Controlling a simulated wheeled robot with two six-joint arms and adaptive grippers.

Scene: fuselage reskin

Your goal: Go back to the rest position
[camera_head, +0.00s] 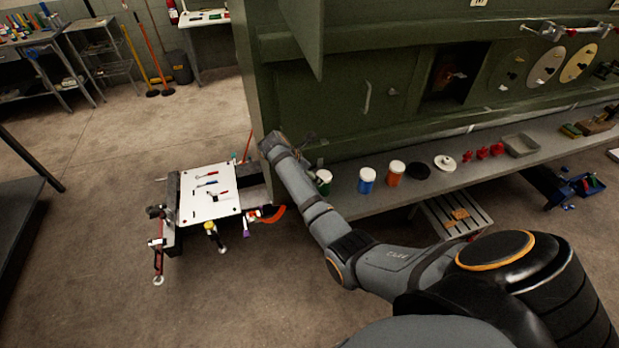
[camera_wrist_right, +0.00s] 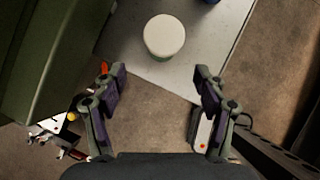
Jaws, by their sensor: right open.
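My right arm reaches in from the lower right of the head view to the left end of the grey shelf. Its gripper (camera_head: 311,143) is beside the green fuselage panel, small and partly hidden by my wrist. In the right wrist view the gripper (camera_wrist_right: 160,84) is open, with nothing between its two fingers. A green jar with a white lid (camera_wrist_right: 164,37) stands on the shelf beyond the fingertips, apart from them. The same green jar (camera_head: 324,182) shows beside my forearm in the head view. My left gripper is not in view.
The grey shelf (camera_head: 436,184) runs along the green fuselage (camera_head: 350,85) and carries a blue jar (camera_head: 367,181), an orange jar (camera_head: 396,174) and red parts. A tool cart (camera_head: 208,207) stands left of my arm. The floor (camera_head: 110,270) in front is open.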

